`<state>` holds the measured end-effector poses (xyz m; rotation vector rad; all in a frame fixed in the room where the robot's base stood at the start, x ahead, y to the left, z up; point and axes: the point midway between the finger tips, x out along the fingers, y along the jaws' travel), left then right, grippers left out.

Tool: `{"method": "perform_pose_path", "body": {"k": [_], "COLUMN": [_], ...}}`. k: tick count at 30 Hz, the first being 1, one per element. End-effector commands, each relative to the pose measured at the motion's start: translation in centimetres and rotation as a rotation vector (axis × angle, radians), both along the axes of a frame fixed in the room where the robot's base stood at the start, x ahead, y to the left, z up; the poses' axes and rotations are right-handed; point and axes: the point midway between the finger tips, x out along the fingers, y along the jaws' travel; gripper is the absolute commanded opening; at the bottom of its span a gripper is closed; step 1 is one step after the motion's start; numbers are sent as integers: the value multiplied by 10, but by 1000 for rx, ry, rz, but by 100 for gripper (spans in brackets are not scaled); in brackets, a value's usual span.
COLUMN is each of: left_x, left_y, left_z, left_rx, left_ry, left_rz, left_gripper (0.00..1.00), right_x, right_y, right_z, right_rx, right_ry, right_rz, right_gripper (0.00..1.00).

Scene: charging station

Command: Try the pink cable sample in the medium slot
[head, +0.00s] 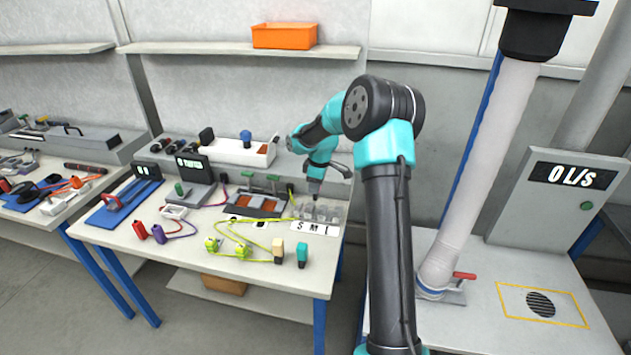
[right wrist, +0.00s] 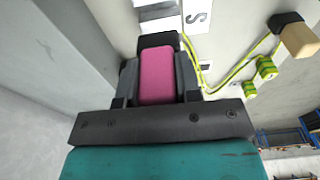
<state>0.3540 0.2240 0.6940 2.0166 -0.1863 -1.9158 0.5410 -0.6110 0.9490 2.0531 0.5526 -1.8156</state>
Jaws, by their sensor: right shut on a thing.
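The pink cable sample (right wrist: 157,75) is between the fingers of my right gripper (right wrist: 158,85) in the right wrist view, with a dark piece at its far end. In the head view my right gripper (head: 315,192) points down, close above the clear slot block (head: 322,211) at the right end of the table. I cannot tell there whether the sample touches the block. A white label strip (head: 314,228) reading S, M and L lies along its front. In the right wrist view the S label (right wrist: 196,16) shows just beyond the sample. My left gripper is not in view.
Yellow-green cables (head: 245,235) lie left of the slot block, and a beige-and-black connector (head: 278,249) and a teal connector (head: 302,254) stand near the front edge. A tray (head: 256,204) and a screen device (head: 194,168) are further left. A duct (head: 480,170) rises at right.

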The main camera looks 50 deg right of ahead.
Motion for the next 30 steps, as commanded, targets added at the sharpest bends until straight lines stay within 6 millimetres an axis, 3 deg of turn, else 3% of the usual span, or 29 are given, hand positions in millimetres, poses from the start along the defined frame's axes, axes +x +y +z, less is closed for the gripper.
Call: {"method": "perform_pose_path", "body": {"k": [13,30], "left_x": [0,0], "left_y": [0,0], "left_z": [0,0], "left_rx": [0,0], "left_ry": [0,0], "left_rz": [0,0], "left_gripper": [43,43], "right_x": [0,0], "right_y": [0,0], "right_z": [-31,-34], "right_rx": [1,0], "right_ry": [1,0], "right_rz": [-1,-1], "right_gripper": [4,4]}}
